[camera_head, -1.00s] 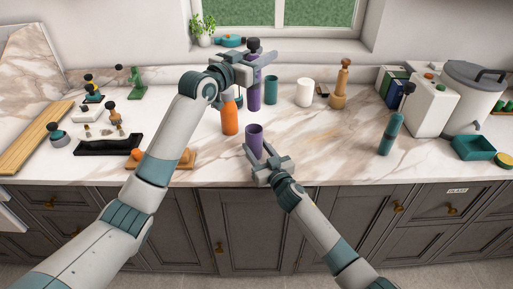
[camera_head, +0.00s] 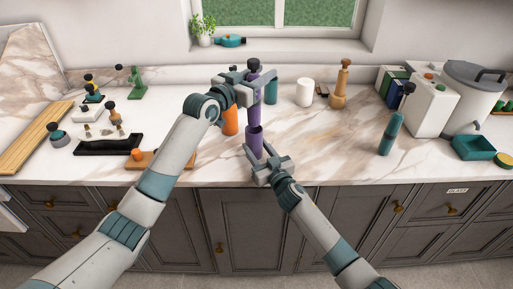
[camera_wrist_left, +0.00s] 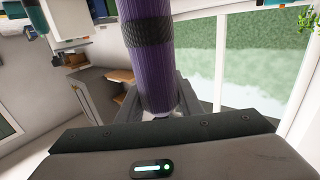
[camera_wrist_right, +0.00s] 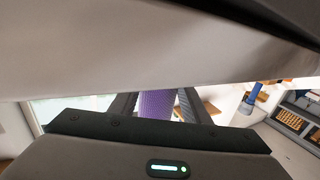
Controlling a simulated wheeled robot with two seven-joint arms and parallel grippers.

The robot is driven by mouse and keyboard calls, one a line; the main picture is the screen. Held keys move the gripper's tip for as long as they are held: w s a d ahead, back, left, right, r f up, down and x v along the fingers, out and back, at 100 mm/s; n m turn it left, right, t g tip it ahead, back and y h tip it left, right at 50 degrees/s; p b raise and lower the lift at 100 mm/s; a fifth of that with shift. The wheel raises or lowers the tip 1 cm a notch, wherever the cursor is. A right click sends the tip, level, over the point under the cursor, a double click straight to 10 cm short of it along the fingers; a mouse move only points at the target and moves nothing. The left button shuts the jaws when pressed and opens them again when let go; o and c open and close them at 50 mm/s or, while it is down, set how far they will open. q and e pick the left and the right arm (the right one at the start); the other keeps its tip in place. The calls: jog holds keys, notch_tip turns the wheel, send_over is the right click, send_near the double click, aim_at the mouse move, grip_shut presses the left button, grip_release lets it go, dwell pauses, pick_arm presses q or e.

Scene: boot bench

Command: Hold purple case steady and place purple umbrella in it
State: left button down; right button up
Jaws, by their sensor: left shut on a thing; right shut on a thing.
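The purple umbrella (camera_head: 255,103) with a black handle end (camera_head: 253,64) is upright in my left gripper (camera_head: 250,79), which is shut on it. The left wrist view shows the purple shaft with a dark band (camera_wrist_left: 147,30) between the jaws. The purple case (camera_head: 254,145) stands upright below, near the counter's front edge. My right gripper (camera_head: 264,165) is shut on it low down; its purple side (camera_wrist_right: 157,104) shows in the right wrist view. The umbrella's lower end lines up with the case mouth; I cannot tell how far it is inside.
An orange cylinder (camera_head: 230,121) stands just left of the umbrella. A teal umbrella (camera_head: 390,132) stands farther right. The counter between is clear.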

pick_arm(q)
jog(key=shift+f, duration=0.75)
jog(key=c, duration=1.2)
grip_release()
jog(key=shift+f, duration=0.1)
jog(key=shift+o, duration=0.2)
jog(key=shift+f, duration=0.1)
jog(key=shift+s+a, duration=0.1)
jog(key=shift+s, duration=0.05)
jog(key=v, duration=1.1)
jog(key=shift+s+a, duration=0.25)
jog(key=shift+s, duration=0.05)
pick_arm(e)
jog(key=o, duration=1.1)
jog(key=shift+s+d, duration=0.1)
